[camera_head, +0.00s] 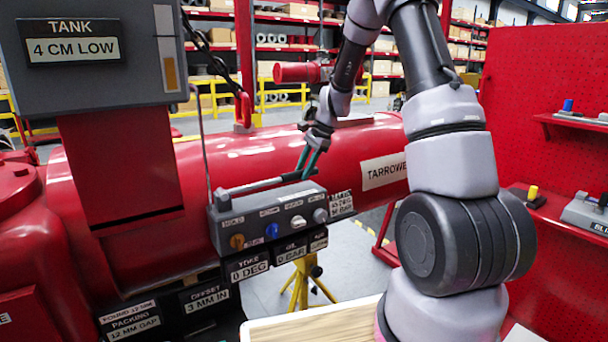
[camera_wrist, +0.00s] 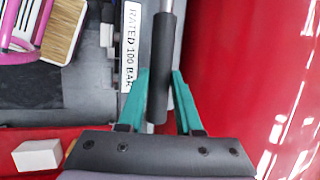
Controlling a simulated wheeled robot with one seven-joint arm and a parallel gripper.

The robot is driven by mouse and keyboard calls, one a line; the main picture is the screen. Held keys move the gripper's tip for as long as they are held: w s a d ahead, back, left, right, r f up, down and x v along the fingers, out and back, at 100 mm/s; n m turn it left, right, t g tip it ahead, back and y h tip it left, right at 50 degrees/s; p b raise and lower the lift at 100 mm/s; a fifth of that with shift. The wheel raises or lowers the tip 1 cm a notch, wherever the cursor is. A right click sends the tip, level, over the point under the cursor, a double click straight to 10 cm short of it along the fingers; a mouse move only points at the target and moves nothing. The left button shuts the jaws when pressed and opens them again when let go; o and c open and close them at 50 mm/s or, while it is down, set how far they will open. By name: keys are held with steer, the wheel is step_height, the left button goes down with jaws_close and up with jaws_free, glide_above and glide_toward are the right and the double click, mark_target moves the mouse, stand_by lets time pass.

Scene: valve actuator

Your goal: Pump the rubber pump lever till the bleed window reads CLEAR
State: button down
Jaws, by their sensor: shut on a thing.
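The pump lever (camera_head: 250,186) lies nearly level along the top of the grey pump box (camera_head: 225,226), rising slightly to the right. My gripper (camera_head: 312,158) is at its right end, teal fingers pointing down. In the wrist view my gripper (camera_wrist: 160,85) is shut on the lever's dark rubber grip (camera_wrist: 158,70), a finger on each side. The display under the box reads "0 BAR" (camera_head: 290,254) beside "0 DEG" (camera_head: 249,268). A further small display (camera_head: 318,241) is too small to read, and I cannot make out a bleed window reading CLEAR.
The box front carries an orange knob (camera_head: 237,241), a blue one (camera_head: 272,230) and pale ones. The big red cylinder (camera_head: 240,150) runs close behind the lever. A grey tank (camera_head: 95,70) labelled "4 CM LOW" stands left.

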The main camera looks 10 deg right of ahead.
steer(key=s+a+r+t+h, duration=0.1)
steer(key=a+r+h, duration=0.2)
steer(key=r, duration=0.7)
steer(key=shift+r+n+t+h, duration=0.15)
steer(key=shift+n+t+h, duration=0.15)
steer(key=shift+h, duration=0.4)
steer(key=c, duration=0.6)
jaws_free()
steer(key=v, duration=1)
steer(key=shift+r, duration=0.35)
